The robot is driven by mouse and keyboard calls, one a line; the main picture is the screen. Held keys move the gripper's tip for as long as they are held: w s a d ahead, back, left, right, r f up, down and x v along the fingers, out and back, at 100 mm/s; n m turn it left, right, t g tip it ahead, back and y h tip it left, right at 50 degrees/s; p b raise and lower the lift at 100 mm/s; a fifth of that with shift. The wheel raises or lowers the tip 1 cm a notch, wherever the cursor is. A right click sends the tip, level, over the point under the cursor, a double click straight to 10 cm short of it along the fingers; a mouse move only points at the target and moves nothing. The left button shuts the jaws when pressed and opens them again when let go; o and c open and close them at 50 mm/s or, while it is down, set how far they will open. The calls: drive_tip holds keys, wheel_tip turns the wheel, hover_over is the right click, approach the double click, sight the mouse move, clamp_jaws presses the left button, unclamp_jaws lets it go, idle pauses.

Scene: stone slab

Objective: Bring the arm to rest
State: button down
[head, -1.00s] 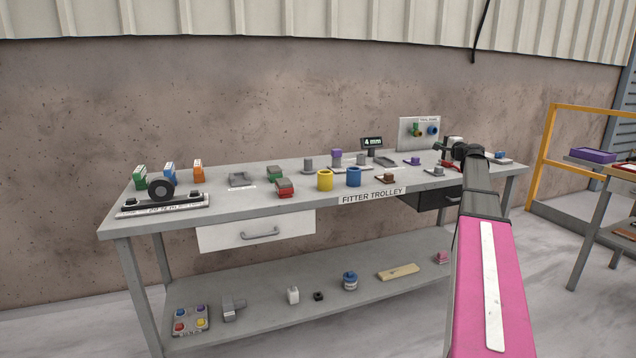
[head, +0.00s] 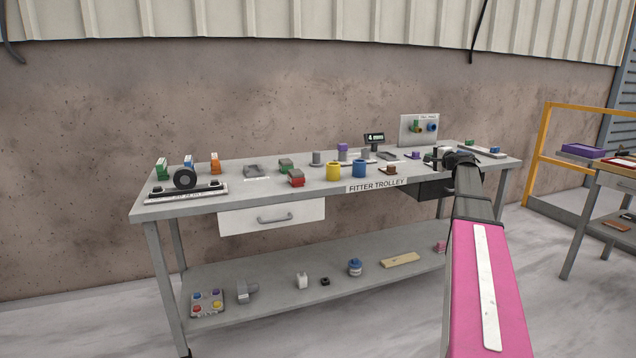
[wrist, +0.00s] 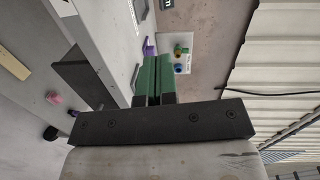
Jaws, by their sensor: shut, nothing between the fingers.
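My gripper (wrist: 154,80) shows in the wrist view with its two green fingers pressed together and nothing between them. In the head view my pink and grey arm reaches from the lower right toward the right end of the trolley, with the dark wrist (head: 458,160) over or in front of the tabletop there. The fingers are hard to make out in the head view. The grey fitter trolley (head: 240,200) stands against the wall.
On the trolley top are a yellow cup (head: 333,171), a blue cup (head: 359,169), a black wheel (head: 185,179) and other small parts. A white drawer (head: 272,216) sits under the top. A yellow rail (head: 541,155) and a second table (head: 577,225) stand at right. Floor in front is clear.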

drive_tip(key=s+a+f+n+g, duration=0.35)
drive_tip(key=s+a+f, duration=0.35)
drive_tip(key=a+f, duration=0.4)
drive_tip(key=s+a+f+n+g, duration=0.35)
drive_tip(key=s+a+f, duration=0.45)
drive_tip(key=f, duration=0.5)
drive_tip(key=s+a+f+n+g+h, duration=0.3)
drive_tip(key=s+f, duration=0.5)
drive_tip(key=s, duration=0.5)
drive_tip(key=s+a+f+n+g+h, duration=0.2)
drive_tip(key=s+a+f+g, duration=0.3)
drive_tip(key=s, duration=0.8)
wheel_tip(320, 180, down, 4)
drive_tip(key=shift+s+r+n+h, duration=0.25)
drive_tip(key=shift+s+n+h, duration=0.15)
drive_tip(key=shift+h, duration=0.4)
